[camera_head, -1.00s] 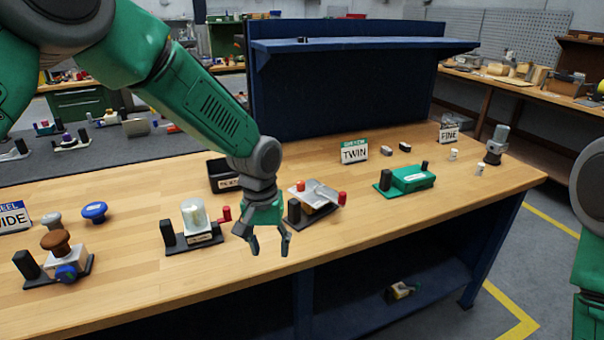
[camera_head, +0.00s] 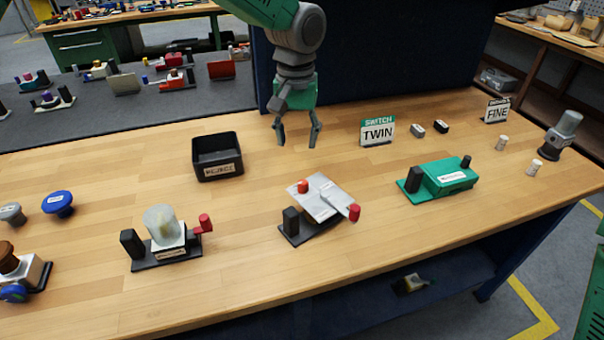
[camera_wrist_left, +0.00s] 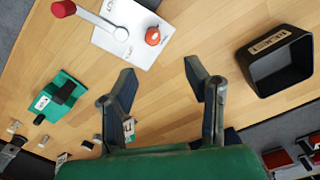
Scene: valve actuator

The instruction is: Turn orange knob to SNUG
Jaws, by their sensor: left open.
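The orange-red knob (camera_head: 303,186) sits on the silver plate (camera_head: 322,201) of a device with a black base, near the middle of the bench. A silver lever with a red grip (camera_head: 354,212) lies across that plate. The wrist view shows the knob (camera_wrist_left: 153,36) beside the lever (camera_wrist_left: 95,20) and small labels too blurred to read. My left gripper (camera_head: 297,140) is open and empty, fingers pointing down, above the bench behind the device. It is apart from the knob. In the wrist view the knob is beyond the fingertips (camera_wrist_left: 160,72). My right gripper is out of view.
A black REJECT bin (camera_head: 217,158) stands left of the gripper. A green device (camera_head: 440,180) and a TWIN sign (camera_head: 377,131) are to the right. A device with a clear cylinder (camera_head: 162,230) stands left. Bare wood surrounds the silver device.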

